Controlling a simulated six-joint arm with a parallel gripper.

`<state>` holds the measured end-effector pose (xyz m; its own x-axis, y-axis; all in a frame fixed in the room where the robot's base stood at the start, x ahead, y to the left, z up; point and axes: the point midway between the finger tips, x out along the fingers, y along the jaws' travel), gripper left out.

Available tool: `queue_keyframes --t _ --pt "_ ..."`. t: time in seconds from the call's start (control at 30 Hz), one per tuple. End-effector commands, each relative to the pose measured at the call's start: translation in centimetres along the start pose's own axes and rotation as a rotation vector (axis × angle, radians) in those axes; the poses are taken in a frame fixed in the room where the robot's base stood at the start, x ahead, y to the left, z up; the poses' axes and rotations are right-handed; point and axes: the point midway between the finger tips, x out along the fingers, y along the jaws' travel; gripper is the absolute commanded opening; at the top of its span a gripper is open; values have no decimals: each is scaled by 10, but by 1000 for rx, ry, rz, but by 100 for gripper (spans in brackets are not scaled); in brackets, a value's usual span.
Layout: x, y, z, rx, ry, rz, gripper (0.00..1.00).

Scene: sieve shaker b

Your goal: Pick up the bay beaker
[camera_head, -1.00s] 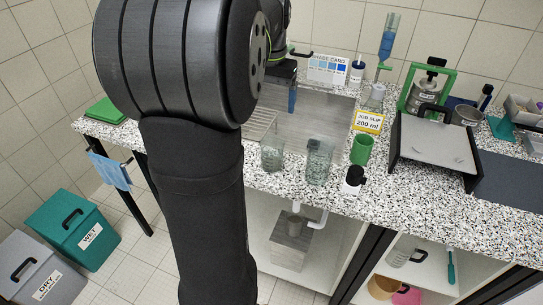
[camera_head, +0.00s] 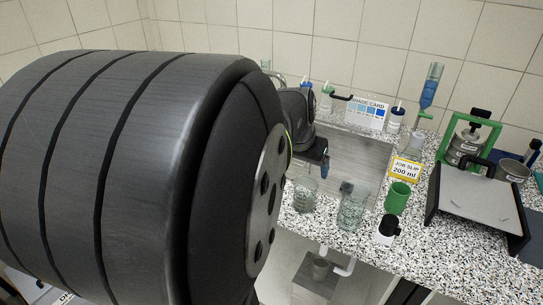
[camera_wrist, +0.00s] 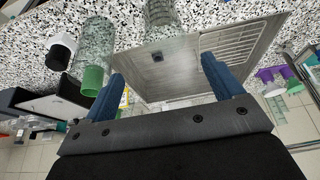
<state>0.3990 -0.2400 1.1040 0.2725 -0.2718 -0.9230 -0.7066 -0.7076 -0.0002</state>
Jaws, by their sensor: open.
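Two clear glass beakers stand upright on the speckled counter in front of the sink. The left beaker (camera_head: 305,194) and the right beaker (camera_head: 352,206) look alike, and I cannot tell which is the bay beaker. Both also show at the top of the wrist view, one beaker (camera_wrist: 96,42) beside the green cup and the other beaker (camera_wrist: 160,14) near the middle, cut by the frame edge. My gripper (camera_wrist: 165,68) is open and empty, its blue fingers spread above the sink area, apart from both beakers. In the head view my gripper (camera_head: 325,166) is partly hidden.
A green cup (camera_head: 397,197) and a white bottle with black cap (camera_head: 386,232) stand right of the beakers. The yellow job slip (camera_head: 405,170), grey tray stand (camera_head: 480,195) and green-framed device (camera_head: 466,140) are farther right. The sink basin (camera_head: 358,160) lies behind the beakers.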

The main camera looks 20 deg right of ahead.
Motion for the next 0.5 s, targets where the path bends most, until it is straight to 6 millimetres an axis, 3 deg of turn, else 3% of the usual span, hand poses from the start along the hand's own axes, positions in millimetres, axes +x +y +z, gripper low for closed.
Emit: queue_keyframes --t 0.3,0.5 --pt "67 0 1 1 -7 2 85" --pt "91 0 1 1 -4 1 85"
